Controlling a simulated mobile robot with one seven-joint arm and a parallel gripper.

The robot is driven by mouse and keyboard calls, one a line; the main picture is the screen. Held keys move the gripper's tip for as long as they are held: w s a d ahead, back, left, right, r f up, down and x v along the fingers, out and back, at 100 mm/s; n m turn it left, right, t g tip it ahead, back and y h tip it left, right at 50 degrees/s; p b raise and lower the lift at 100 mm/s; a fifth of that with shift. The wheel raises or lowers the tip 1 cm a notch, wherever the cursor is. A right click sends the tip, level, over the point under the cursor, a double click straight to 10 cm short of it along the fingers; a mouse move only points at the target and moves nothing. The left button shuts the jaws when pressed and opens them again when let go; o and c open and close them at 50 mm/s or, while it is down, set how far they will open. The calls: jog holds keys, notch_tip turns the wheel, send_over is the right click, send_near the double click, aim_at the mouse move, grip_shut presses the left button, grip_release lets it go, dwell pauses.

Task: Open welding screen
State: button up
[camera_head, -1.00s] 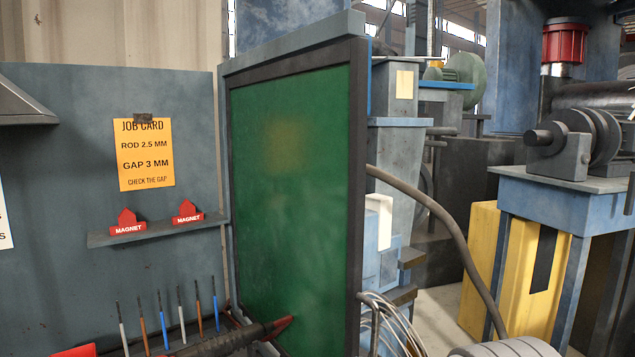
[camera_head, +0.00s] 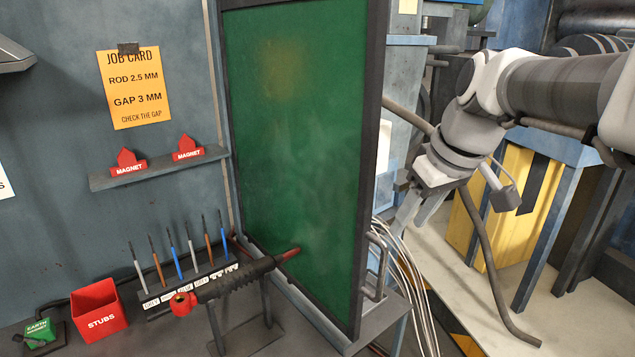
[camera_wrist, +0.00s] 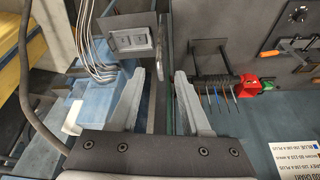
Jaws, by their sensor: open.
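The welding screen (camera_head: 300,150) is a green panel in a dark frame, standing upright in the middle of the head view. A grey bar handle (camera_head: 378,265) sits low on its right edge. My gripper (camera_head: 408,225) is to the right of that edge, above the handle, with its fingers pointing down. In the wrist view my gripper (camera_wrist: 159,73) is open and empty. A thin upright bar, seemingly the handle (camera_wrist: 161,50), shows beyond and between the fingertips, apart from them. The green face is not clearly visible in the wrist view.
Left of the screen are a rod rack (camera_head: 190,285), an electrode holder (camera_head: 225,285) on a stand, a red stubs box (camera_head: 98,308) and a magnet shelf (camera_head: 160,168). Cables (camera_head: 405,290) hang right of the handle. A yellow-and-blue stand (camera_head: 520,205) is farther right.

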aim_at(380, 268)
jog(key=x, duration=1.7)
jog(key=shift+w+a+f, duration=0.1)
grip_shut()
dwell(0.8)
